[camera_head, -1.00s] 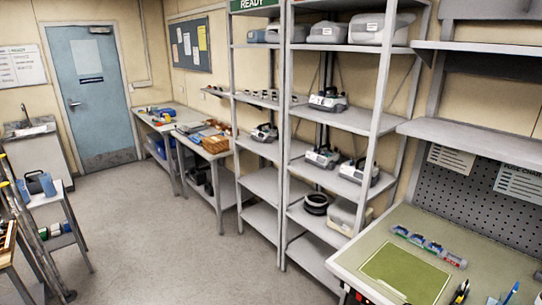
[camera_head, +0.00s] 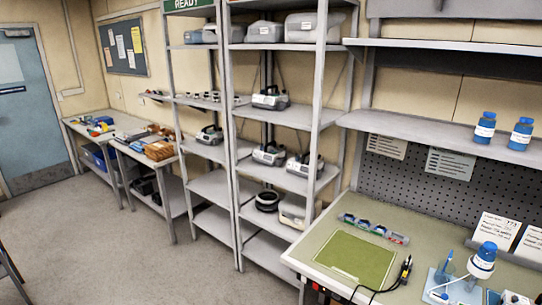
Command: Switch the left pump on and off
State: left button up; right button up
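Several small grey-and-white devices with dark handles, which look like pumps, stand on the metal shelving. One (camera_head: 271,98) is on an upper shelf. Two sit side by side on the shelf below, a left device (camera_head: 269,154) and a right device (camera_head: 304,165). Another device (camera_head: 209,135) stands in the bay to the left. I cannot tell which of them is the left pump, and their switches are too small to make out. Neither of my grippers is in view.
Side tables (camera_head: 135,151) line the far wall left of the shelving (camera_head: 231,130). The floor (camera_head: 110,240) in front is clear.

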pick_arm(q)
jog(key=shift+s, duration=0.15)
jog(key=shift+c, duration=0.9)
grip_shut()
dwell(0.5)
